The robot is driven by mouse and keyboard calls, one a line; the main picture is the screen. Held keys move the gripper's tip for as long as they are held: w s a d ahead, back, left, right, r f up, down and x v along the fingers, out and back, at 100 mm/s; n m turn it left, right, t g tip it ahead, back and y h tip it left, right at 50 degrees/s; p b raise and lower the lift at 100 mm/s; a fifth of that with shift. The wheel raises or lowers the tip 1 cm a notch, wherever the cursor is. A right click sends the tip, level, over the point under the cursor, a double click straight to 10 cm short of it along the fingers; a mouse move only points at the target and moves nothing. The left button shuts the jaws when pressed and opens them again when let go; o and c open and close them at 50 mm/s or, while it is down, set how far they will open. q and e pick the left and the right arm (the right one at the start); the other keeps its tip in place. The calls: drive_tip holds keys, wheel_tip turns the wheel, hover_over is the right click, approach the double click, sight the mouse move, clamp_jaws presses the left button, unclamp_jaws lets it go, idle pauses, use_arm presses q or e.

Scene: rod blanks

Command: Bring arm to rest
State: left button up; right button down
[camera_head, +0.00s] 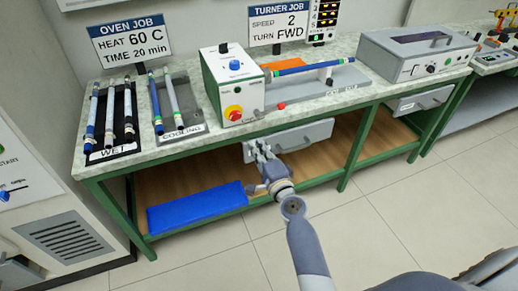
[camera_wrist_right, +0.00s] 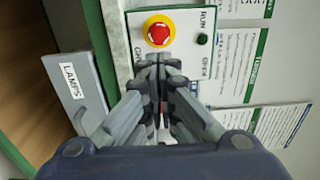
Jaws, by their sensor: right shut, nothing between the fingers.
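My right arm reaches from the bottom of the head view toward the bench front. Its right gripper (camera_head: 262,150) is in front of the grey drawer (camera_head: 308,134) under the bench top, below the turner box. In the right wrist view the gripper (camera_wrist_right: 160,72) has its fingers together with nothing between them. Beyond the fingertips is the turner's white front with a red button (camera_wrist_right: 158,31). A grey drawer front labelled LAMPS (camera_wrist_right: 72,98) is to the left there. My left gripper is not in view.
The bench top (camera_head: 190,152) holds a WET tray (camera_head: 122,151) and a COOLING tray (camera_head: 187,137) of rods. A turner (camera_head: 231,85) with a blue rod (camera_head: 305,67) and a grey oven-like box (camera_head: 415,52) stand farther right. The floor is clear.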

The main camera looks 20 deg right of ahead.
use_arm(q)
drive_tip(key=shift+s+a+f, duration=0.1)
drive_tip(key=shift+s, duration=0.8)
use_arm(e)
drive_tip(key=shift+s, duration=0.35)
